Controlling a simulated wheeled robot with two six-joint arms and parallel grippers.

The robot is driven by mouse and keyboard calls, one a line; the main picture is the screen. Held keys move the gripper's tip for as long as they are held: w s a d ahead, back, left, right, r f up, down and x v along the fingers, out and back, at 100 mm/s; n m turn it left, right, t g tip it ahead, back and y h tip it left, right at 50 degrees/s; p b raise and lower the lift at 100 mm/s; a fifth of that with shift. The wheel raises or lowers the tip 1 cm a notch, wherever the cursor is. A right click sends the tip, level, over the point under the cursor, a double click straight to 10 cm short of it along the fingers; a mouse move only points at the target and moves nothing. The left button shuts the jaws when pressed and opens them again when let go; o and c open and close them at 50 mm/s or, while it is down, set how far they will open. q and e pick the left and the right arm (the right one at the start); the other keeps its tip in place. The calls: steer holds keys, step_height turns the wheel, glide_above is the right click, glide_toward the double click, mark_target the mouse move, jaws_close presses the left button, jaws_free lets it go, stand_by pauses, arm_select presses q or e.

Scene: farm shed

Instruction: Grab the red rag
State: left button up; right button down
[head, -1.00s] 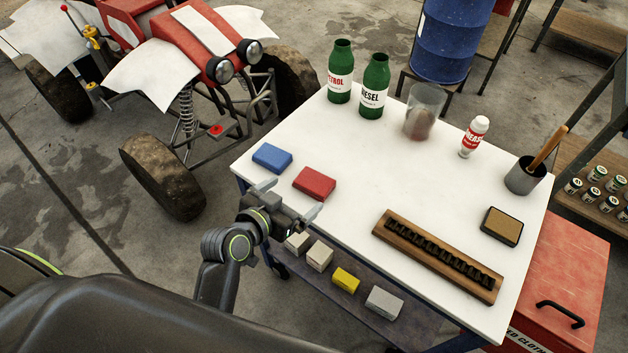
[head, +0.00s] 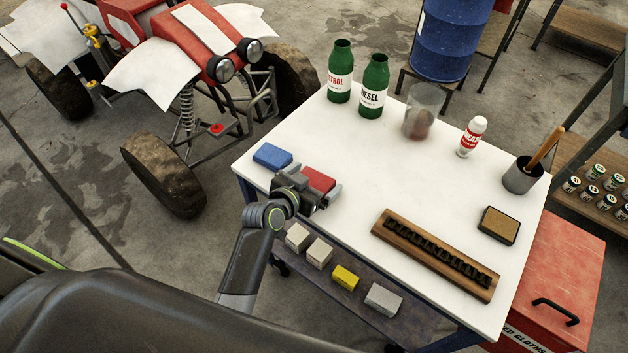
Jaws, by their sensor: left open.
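The red rag (head: 319,180), a folded block-like cloth, lies on the white table (head: 350,149) near its front left edge. My left gripper (head: 311,184) is open right at the rag. One finger shows at the rag's right end and the other near its left end. The gripper body hides the rag's near and left part, and I cannot tell whether the fingers touch it. A blue rag (head: 272,156) lies just left of the gripper. My right gripper does not show.
Green petrol (head: 340,72) and diesel (head: 373,86) bottles, a glass jar (head: 421,112) and a grease bottle (head: 472,137) stand behind. A wooden rack (head: 436,256) lies to the right. Several folded cloths, one yellow (head: 345,277), lie on the lower shelf. The table's middle is clear.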

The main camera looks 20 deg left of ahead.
arm_select(q)
steer(key=shift+c, duration=0.4)
steer(key=c, duration=0.8)
